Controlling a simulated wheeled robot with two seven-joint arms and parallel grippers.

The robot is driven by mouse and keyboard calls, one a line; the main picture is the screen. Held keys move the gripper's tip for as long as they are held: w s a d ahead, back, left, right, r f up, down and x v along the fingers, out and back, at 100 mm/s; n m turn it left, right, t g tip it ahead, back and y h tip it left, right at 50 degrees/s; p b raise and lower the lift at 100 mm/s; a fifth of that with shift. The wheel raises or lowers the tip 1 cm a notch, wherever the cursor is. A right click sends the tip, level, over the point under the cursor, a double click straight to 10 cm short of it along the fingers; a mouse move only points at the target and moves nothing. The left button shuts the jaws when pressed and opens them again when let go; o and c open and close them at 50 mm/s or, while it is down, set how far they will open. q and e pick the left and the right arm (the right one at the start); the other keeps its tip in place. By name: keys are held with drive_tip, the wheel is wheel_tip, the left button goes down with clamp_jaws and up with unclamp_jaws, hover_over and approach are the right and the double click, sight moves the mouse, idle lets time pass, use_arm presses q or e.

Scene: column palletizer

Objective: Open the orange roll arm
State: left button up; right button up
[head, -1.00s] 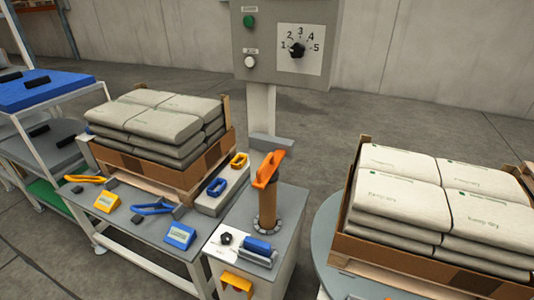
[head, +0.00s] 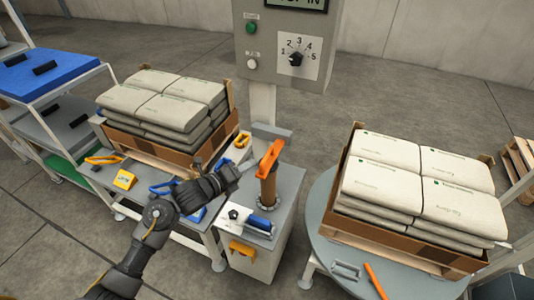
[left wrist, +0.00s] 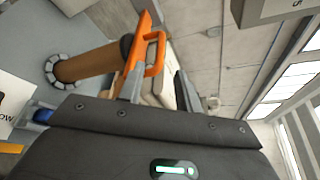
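The orange roll arm (head: 268,164) sits at the top of an upright brown roll (head: 268,188) on the grey cabinet. In the left wrist view, the orange arm (left wrist: 151,42) with its loop handle lies just beyond my fingers. My left gripper (head: 238,172) is just left of the roll arm in the head view. Its two fingers stand apart in the left wrist view (left wrist: 160,90), and I see nothing clamped between them. Whether a finger touches the handle, I cannot tell. My right gripper is not in view.
A blue-handled tool (head: 260,222) and a black knob (head: 234,214) are on the cabinet near the roll. Bag stacks stand on the left pallet (head: 165,150) and on the right round table (head: 325,215). A control box with a dial (head: 285,75) stands behind.

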sight(267, 154)
use_arm(q)
drive_tip(key=p+x, duration=0.1)
drive_tip(key=x, duration=0.9)
drive_tip(key=shift+w+d, duration=0.1)
clamp_jaws()
